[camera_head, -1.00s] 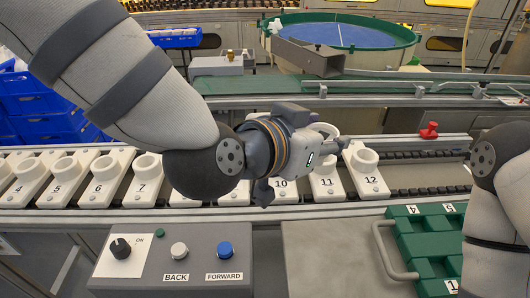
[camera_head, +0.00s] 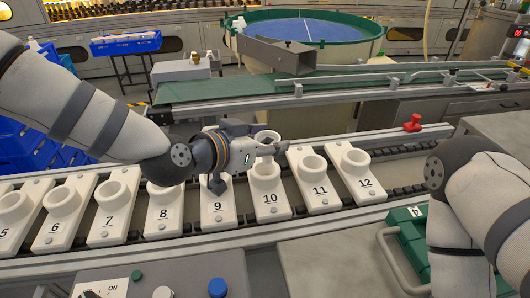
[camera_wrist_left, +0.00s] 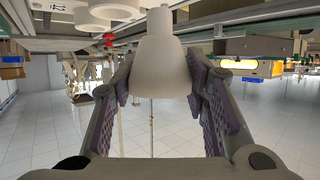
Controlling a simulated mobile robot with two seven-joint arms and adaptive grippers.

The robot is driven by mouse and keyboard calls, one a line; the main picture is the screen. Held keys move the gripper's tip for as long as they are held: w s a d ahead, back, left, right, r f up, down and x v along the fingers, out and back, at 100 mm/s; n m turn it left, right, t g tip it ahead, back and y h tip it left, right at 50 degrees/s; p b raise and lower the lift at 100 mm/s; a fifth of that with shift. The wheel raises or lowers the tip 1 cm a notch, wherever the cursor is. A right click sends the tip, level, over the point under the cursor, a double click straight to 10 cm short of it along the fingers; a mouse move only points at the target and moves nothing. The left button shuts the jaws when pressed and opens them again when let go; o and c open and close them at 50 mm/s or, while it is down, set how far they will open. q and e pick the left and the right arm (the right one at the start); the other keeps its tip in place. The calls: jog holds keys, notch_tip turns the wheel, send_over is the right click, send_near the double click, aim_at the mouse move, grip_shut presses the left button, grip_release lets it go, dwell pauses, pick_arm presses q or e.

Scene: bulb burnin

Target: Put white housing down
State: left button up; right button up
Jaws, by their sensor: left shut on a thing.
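My left gripper (camera_head: 268,149) is shut on the white housing (camera_head: 267,136), whose round rim shows just above the fingers in the head view. In the left wrist view, the housing (camera_wrist_left: 162,62) is a smooth, pale, bell-shaped piece between the two finger pads (camera_wrist_left: 160,85). In the head view it appears above and behind white holder 10 (camera_head: 268,198); I cannot tell its height or whether it touches anything. My right arm comes in at the right, with its gripper out of view.
Numbered white holders, including holder 9 (camera_head: 217,206), holder 11 (camera_head: 318,191) and holder 12 (camera_head: 362,176), stand in a row along the conveyor. A red knob (camera_head: 412,122) is on the far rail. A green case (camera_head: 408,216) and a button panel (camera_head: 190,283) are in front.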

aim_at(265, 157)
pick_arm(q)
jog(key=f, duration=0.4)
jog(key=shift+w+a+b, duration=0.25)
jog(key=shift+w+b, duration=0.1)
jog(key=shift+r, duration=0.15)
pick_arm(e)
jog(key=shift+s+f, duration=0.4)
pick_arm(q)
jog(key=shift+f, duration=0.6)
pick_arm(e)
jog(key=shift+s+f, duration=0.15)
pick_arm(q)
jog(key=o, duration=1)
jog(key=shift+c, duration=0.2)
